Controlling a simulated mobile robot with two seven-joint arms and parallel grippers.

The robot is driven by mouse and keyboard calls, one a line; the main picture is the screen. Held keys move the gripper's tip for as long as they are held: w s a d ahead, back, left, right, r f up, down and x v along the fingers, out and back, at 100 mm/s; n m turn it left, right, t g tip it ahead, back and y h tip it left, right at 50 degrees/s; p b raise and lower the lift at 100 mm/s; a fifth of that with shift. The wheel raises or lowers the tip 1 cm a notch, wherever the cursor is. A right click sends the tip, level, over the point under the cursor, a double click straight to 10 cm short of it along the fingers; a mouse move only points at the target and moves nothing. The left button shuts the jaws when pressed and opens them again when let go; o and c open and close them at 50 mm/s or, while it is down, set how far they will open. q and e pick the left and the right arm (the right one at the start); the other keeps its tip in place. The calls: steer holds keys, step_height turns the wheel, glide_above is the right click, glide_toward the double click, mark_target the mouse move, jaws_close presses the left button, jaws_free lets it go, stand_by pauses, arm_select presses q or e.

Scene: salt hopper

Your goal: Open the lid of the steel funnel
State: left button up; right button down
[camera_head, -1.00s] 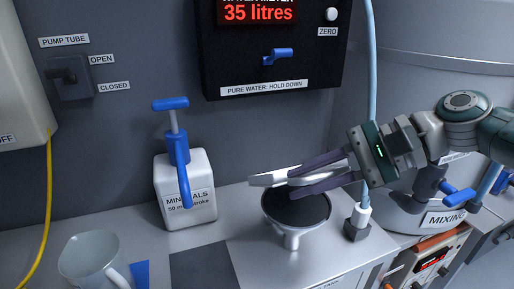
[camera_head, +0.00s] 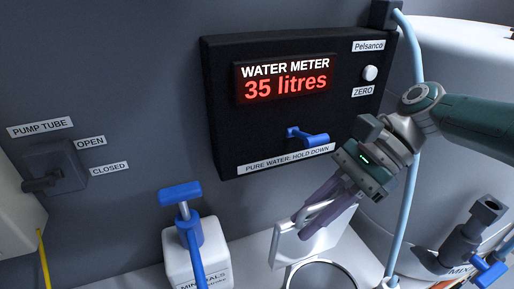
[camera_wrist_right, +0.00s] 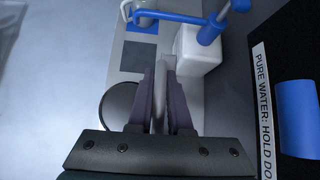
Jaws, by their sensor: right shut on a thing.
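The steel funnel (camera_head: 322,270) stands on the counter at the bottom of the head view, cut off by the frame edge. Its pale lid (camera_head: 290,250) is raised and stands steeply tilted over the funnel mouth. My right gripper (camera_head: 312,214) is shut on the lid near its upper edge. In the right wrist view, the purple fingers (camera_wrist_right: 165,88) close on the lid (camera_wrist_right: 160,112), seen edge-on. The dark funnel mouth (camera_wrist_right: 117,106) shows beside them, partly hidden by the fingers. My left gripper is out of view.
A white minerals bottle (camera_head: 210,250) with a blue pump stands left of the funnel. The black water meter box (camera_head: 225,130), with a blue lever (camera_head: 308,137), is on the wall just behind my gripper. A pale blue hose (camera_head: 408,190) runs close on the right.

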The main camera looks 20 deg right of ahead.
steer(key=shift+w, duration=0.4)
steer(key=c, duration=0.9)
jaws_free()
steer(key=shift+w, duration=0.15)
steer(key=b+v, duration=0.1)
steer(key=v, duration=0.9)
